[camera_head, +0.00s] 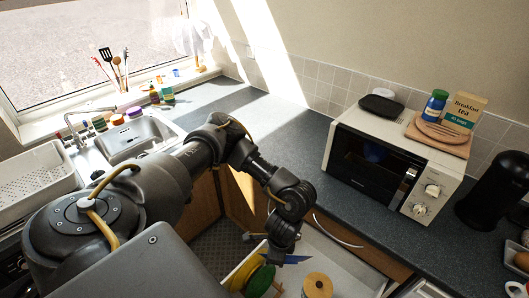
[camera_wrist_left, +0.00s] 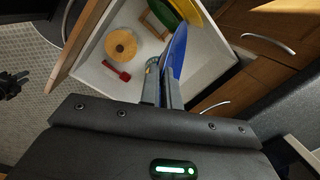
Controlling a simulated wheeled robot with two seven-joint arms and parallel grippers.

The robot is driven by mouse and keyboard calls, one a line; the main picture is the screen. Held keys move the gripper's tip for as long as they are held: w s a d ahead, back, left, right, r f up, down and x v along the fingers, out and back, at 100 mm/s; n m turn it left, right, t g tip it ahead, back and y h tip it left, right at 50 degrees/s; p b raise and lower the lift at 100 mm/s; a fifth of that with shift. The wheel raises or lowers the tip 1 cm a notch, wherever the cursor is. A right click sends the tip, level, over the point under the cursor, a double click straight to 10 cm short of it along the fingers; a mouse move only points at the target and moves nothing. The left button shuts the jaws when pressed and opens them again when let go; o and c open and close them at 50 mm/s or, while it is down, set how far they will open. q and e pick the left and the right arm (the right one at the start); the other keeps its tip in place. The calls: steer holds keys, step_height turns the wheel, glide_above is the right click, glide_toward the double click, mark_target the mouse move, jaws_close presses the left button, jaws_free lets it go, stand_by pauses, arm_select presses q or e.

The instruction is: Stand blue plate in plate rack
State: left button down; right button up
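My left gripper (camera_head: 282,260) reaches down over an open white drawer. The blue plate (camera_head: 296,259) is seen nearly edge-on at its fingertips. In the left wrist view the blue plate (camera_wrist_left: 177,55) rises from between the fingers of the left gripper (camera_wrist_left: 161,88), which look closed on its rim. A yellow plate (camera_wrist_left: 190,10) and a green plate (camera_wrist_left: 169,33) stand beside it, by a light wooden frame (camera_wrist_left: 150,28) that looks like the plate rack. The rack is mostly hidden in the head view. Whether the blue plate touches it, I cannot tell. My right gripper is not in view.
The drawer (camera_wrist_left: 92,72) also holds a wooden roll (camera_wrist_left: 121,44) and a small red object (camera_wrist_left: 117,71). The counter (camera_head: 290,130) above is mostly clear. A microwave (camera_head: 392,165) stands on it at right, and a sink (camera_head: 140,137) lies at left.

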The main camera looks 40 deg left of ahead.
mark_target(264, 256)
arm_select(q)
steer(key=n, duration=0.2)
steer(key=s+a+f+n+g+h, duration=0.1)
steer(key=s+a+f+n, duration=0.1)
steer(key=n, duration=0.1)
steer(key=shift+a+f+n+g+h, duration=0.1)
steer(key=shift+n+g+h, duration=0.2)
steer(key=shift+s+a+f+n+h, duration=0.15)
steer(key=shift+a+n+h, duration=0.15)
steer(key=shift+n, duration=0.5)
step_height(264, 256, down, 14)
steer(key=n+h, duration=0.2)
steer(key=n, duration=0.1)
steer(key=shift+w, duration=0.25)
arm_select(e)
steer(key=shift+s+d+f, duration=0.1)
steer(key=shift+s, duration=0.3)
